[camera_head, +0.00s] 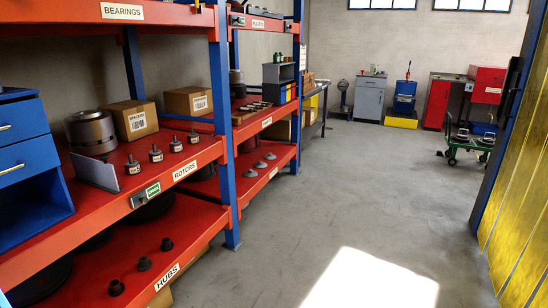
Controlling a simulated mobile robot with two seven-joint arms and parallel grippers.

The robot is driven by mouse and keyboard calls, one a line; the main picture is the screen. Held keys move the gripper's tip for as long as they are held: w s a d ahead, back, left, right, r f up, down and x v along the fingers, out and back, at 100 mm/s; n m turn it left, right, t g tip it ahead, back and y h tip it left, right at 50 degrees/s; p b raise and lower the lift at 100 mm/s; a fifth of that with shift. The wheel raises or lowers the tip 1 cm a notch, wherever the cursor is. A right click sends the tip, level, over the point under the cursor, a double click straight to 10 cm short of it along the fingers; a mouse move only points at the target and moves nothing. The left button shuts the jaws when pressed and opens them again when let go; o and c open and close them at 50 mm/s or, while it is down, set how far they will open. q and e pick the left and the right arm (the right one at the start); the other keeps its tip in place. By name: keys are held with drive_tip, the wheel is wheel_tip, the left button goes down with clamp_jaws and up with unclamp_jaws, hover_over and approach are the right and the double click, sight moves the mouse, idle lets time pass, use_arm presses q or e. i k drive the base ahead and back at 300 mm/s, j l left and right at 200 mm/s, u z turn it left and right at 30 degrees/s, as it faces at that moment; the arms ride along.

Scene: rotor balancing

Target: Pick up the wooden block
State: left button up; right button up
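I cannot clearly make out a wooden block in the head view. A small brown flat piece (243,117) lies on the second rack's middle shelf, too small to identify. Neither of my grippers is in view.
A red and blue rack at the left holds cardboard boxes (131,120), a metal cylinder (91,132) and several small rotors (132,165). A yellow panel (520,190) stands at the right. A green cart (467,143) and cabinets (369,97) are farther back. The grey floor (350,200) between is clear.

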sight(235, 121)
drive_tip(key=i+z, duration=0.25)
drive_tip(key=i, duration=1.15)
drive_tip(key=i+u, duration=0.1)
drive_tip(key=i, duration=0.55)
drive_tip(key=i+l+u, duration=0.1)
drive_tip(key=i, duration=0.6)
drive_tip(key=i+l+u, duration=0.15)
drive_tip(key=i+u, duration=0.3)
drive_tip(key=i+l+u, duration=0.25)
drive_tip(key=u, duration=0.2)
drive_tip(key=i+l+u, duration=0.6)
drive_tip(key=l+u, duration=0.25)
